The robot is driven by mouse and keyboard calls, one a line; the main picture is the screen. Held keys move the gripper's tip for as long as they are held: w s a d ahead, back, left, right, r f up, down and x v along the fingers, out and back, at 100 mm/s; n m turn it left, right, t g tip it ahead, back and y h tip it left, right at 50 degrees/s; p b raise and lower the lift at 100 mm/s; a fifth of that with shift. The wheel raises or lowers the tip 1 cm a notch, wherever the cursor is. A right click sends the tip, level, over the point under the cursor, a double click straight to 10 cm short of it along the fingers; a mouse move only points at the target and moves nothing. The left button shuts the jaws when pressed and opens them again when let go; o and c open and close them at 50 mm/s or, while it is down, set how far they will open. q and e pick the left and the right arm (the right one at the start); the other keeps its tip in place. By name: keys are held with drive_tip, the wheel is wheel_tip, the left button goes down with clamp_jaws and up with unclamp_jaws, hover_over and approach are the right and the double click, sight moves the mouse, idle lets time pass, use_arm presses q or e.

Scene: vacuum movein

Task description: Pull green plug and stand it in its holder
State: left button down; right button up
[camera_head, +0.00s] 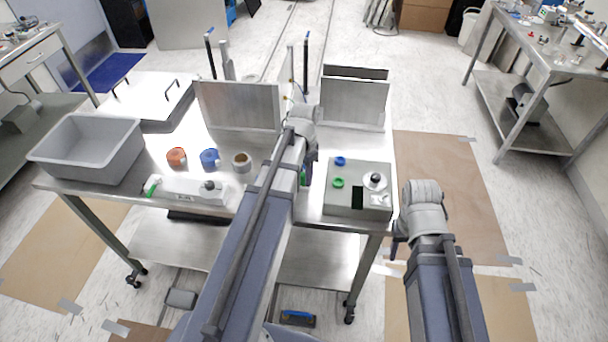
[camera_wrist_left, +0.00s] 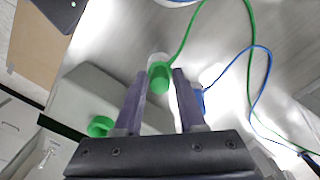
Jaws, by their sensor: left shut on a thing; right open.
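My left gripper (camera_head: 304,172) is over the table, just left of the grey box (camera_head: 353,205), with its fingers closed around the green plug (camera_wrist_left: 160,77). In the left wrist view the plug sits between the fingertips, and a green cable runs up from it. A green ring (camera_head: 338,183) is on the box top and also shows in the left wrist view (camera_wrist_left: 102,126), apart from the plug. I cannot tell whether this ring is the holder. My right gripper (camera_head: 398,242) is off the table's right edge, open and empty.
A blue ring (camera_head: 340,161) and a black knob (camera_head: 375,179) are on the box. A white power strip (camera_head: 194,191), orange (camera_head: 176,157) and blue (camera_head: 209,158) rolls and a grey bin (camera_head: 88,148) stand left. Upright metal panels (camera_head: 354,103) stand behind. A blue cable (camera_wrist_left: 266,75) loops nearby.

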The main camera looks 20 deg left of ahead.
use_arm(q)
drive_tip(key=shift+f+b, duration=0.5)
idle(0.4)
unclamp_jaws()
idle(0.5)
drive_tip(key=shift+r, duration=0.1)
drive_tip(key=shift+r+p, duration=2.45)
drive_tip(key=shift+p, duration=0.1)
wheel_tip(320, 180, up, 11)
drive_tip(key=p, duration=1.1)
